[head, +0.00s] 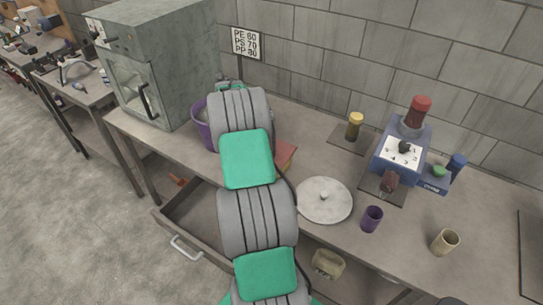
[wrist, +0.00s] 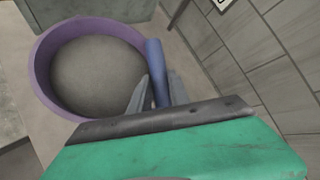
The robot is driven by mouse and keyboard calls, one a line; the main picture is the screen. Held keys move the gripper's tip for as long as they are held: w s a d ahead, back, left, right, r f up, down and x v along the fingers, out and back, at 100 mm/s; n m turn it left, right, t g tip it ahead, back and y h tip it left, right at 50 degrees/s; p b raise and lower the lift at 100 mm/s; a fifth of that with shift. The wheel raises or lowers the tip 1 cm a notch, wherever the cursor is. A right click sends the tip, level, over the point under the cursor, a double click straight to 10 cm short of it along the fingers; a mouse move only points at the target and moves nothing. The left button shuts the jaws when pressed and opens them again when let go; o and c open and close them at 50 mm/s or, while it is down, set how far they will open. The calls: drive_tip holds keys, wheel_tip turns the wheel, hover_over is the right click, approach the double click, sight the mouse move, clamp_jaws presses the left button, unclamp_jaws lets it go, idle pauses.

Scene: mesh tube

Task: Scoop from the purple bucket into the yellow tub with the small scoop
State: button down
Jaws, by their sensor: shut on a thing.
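The purple bucket (wrist: 50,52) stands on the bench and holds a grey, fine-looking fill (wrist: 98,75). In the head view the bucket (head: 200,127) is partly hidden behind my arm. My gripper (wrist: 157,92) is just beside the bucket's rim, at its right in the wrist view. It is shut on a blue, rod-like handle (wrist: 154,60), which I take to be the small scoop's; no scoop bowl can be made out. My gripper is hidden by my arm in the head view. I cannot clearly make out a yellow tub; a tan cup (head: 445,242) stands at the right.
A grey oven-like box (head: 160,60) stands left of the bucket. A red box (head: 286,152) is right of my arm. A round pale disc (head: 324,200), a purple cup (head: 371,219) and a blue device (head: 402,150) are farther right. An open drawer (head: 190,230) juts out in front.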

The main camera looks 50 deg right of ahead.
drive_tip(key=shift+s, duration=0.15)
drive_tip(key=shift+s+a+m+t, duration=0.15)
drive_tip(key=shift+s+t, duration=0.15)
drive_tip(key=shift+s, duration=0.2)
drive_tip(key=shift+s+a+m+t, duration=0.15)
drive_tip(key=shift+s+t, duration=0.15)
drive_tip(key=shift+s, duration=0.2)
drive_tip(key=s+f, duration=0.1)
drive_tip(key=s+f+t+h, duration=0.1)
drive_tip(key=s+t, duration=0.1)
drive_tip(key=shift+s+a+f+m+h, duration=0.15)
drive_tip(key=shift+a+f+m+h, duration=0.15)
drive_tip(key=shift+a+f+m, duration=0.1)
drive_tip(key=shift+s+a+r+t, duration=0.1)
drive_tip(key=shift+s+r+t, duration=0.2)
drive_tip(key=shift+s+r, duration=0.1)
drive_tip(key=shift+s, duration=0.1)
drive_tip(key=shift+s+a+r+t+h, duration=0.15)
drive_tip(key=shift+s+t+h, duration=0.15)
drive_tip(key=shift+s, duration=0.05)
drive_tip(key=shift+s+a+r+m, duration=0.1)
drive_tip(key=shift+s+r+m, duration=0.15)
drive_tip(key=shift+s, duration=0.2)
drive_tip(key=shift+s+a+r+m+t+h, duration=0.15)
drive_tip(key=shift+s+t+h, duration=0.1)
drive_tip(key=shift+s, duration=0.2)
drive_tip(key=shift+s+a+r+m+t+h, duration=0.15)
drive_tip(key=shift+s+t, duration=0.1)
drive_tip(key=shift+s, duration=0.15)
drive_tip(key=shift+d, duration=0.1)
